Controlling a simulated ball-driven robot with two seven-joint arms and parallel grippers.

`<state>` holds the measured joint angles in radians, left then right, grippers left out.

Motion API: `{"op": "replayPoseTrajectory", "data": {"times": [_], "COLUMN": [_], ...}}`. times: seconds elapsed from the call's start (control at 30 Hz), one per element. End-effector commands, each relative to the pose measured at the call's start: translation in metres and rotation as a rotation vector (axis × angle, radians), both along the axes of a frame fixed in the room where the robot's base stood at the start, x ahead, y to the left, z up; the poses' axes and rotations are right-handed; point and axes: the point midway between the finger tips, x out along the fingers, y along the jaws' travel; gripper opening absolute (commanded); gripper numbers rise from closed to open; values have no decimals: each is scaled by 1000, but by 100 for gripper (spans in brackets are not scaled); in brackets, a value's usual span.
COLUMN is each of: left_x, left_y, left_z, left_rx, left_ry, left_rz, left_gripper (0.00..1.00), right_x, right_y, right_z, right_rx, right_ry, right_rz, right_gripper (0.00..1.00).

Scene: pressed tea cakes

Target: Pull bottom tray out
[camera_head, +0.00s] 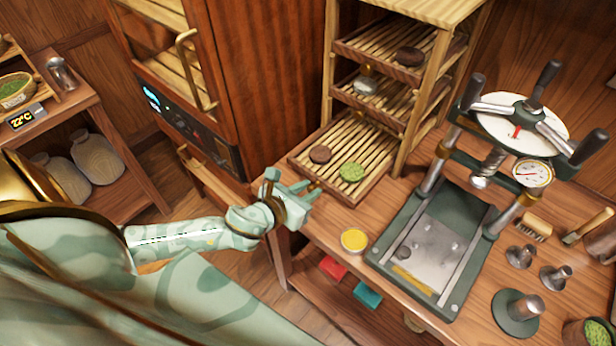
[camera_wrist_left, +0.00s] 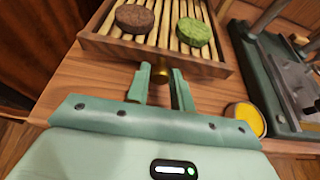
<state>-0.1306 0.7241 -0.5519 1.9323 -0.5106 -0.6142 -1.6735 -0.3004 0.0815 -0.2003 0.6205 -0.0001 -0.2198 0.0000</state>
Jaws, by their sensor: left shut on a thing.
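The bottom tray (camera_head: 337,196) is slatted wood and sticks out well beyond the front of the wooden rack (camera_head: 328,75). A dark brown cake (camera_head: 320,154) and a green cake (camera_head: 352,172) lie on it. In the left wrist view its front rim (camera_wrist_left: 112,47) faces me, with a brass knob (camera_wrist_left: 161,75) at its middle. My left gripper (camera_head: 309,190) is at this front edge, its two fingers (camera_wrist_left: 161,88) shut on the knob from both sides. My right gripper is not in view.
Two higher trays (camera_head: 385,52) stay in the rack. A press (camera_head: 425,250) stands on the table to the right, with a yellow-filled tin (camera_head: 354,240) between it and the tray. A wooden cabinet (camera_head: 255,70) stands left of the rack. Open floor lies below my left arm.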

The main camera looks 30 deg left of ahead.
Motion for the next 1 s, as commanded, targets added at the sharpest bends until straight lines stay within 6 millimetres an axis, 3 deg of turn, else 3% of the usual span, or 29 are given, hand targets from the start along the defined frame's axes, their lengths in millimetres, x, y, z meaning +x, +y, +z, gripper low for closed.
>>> {"op": "replayPoseTrajectory", "data": {"times": [0.07,0.1,0.17,0.67,0.77,1.0], "left_x": [0,0,0,-4,-17,-76], "left_y": [0,0,0,1,2,10], "left_z": [0,0,0,2,8,32], "left_rx": [0,0,0,0,0,1], "left_ry": [1,1,1,1,2,6], "left_rz": [-1,-1,-1,0,0,-2], "left_gripper": [0,28,44,44,44,44], "right_x": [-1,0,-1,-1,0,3], "right_y": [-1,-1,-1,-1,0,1], "right_z": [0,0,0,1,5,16], "right_rx": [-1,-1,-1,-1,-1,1], "right_ry": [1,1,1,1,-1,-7], "right_rz": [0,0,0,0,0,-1], "right_gripper": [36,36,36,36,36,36]}}
